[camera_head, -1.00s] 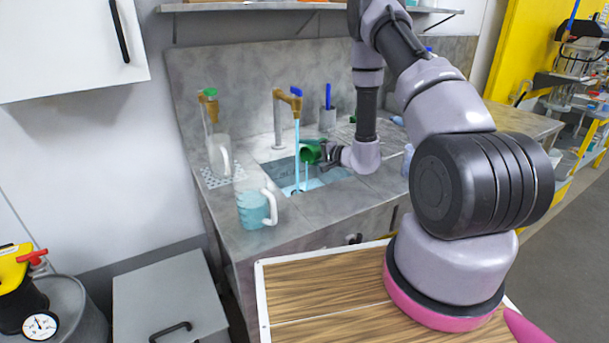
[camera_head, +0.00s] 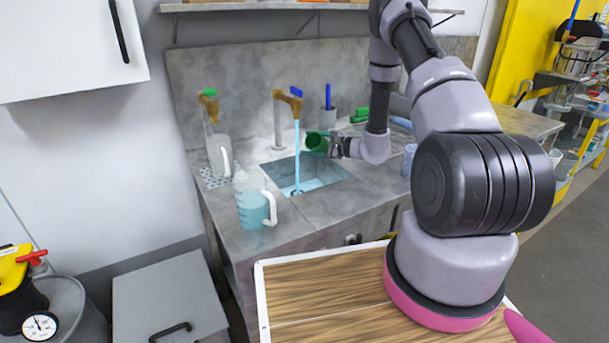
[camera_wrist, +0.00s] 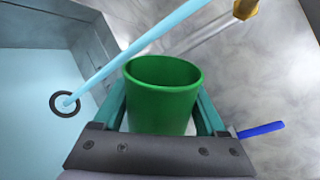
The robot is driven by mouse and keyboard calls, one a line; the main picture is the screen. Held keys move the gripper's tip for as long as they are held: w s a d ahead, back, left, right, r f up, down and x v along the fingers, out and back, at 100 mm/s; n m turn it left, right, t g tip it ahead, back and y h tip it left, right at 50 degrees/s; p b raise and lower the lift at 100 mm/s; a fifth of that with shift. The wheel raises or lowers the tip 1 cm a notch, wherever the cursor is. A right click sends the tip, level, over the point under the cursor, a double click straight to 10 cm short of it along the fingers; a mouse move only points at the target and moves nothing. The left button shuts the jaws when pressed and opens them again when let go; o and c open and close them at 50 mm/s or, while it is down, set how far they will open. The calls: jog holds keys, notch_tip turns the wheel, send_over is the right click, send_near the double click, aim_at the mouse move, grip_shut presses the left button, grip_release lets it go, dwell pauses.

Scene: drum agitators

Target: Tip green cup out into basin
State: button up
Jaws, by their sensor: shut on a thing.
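The green cup (camera_head: 316,142) is held by my gripper (camera_head: 332,146) at the back right edge of the basin (camera_head: 318,178). In the head view the cup lies tilted with its mouth toward the left. In the wrist view the green cup (camera_wrist: 163,98) sits between the two teal fingers of my gripper (camera_wrist: 163,110), which are shut on it. I cannot see the cup's bottom or whether anything is in it. The basin also shows in the wrist view (camera_wrist: 30,110), left of the cup, with a dark ring drain (camera_wrist: 65,104).
A tap (camera_head: 288,98) runs a blue stream (camera_head: 297,150) into the basin, left of the cup. A jug of blue liquid (camera_head: 252,205) stands on the counter at front left, and a clear jug (camera_head: 219,155) behind it. A grey holder (camera_head: 327,118) stands behind the cup.

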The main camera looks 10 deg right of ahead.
aim_at(317, 140)
jog(key=shift+d+r+m, duration=0.1)
jog(key=shift+r+m, duration=0.1)
jog(key=shift+m, duration=0.4)
jog(key=shift+w+d+f+m+y, duration=0.1)
jog(key=shift+w+f+m+y, duration=0.05)
jog(key=shift+f+m+y, duration=0.3)
jog(key=m, duration=0.1)
jog(key=w+d+r+m, duration=0.1)
jog(key=d+r+m+y+b, duration=0.1)
jog(key=shift+w+d+r+m, duration=0.1)
jog(key=shift+w+r+m, duration=0.15)
jog(key=shift+w, duration=0.1)
jog(key=shift+w+d+r+m, duration=0.35)
jog(key=shift+d+r+m, duration=0.1)
jog(key=shift+m, duration=0.4)
jog(key=shift+w+d+r+m, duration=0.3)
jog(key=shift+d+r+m, duration=0.1)
jog(key=shift+m, duration=0.45)
jog(key=shift+t, duration=0.3)
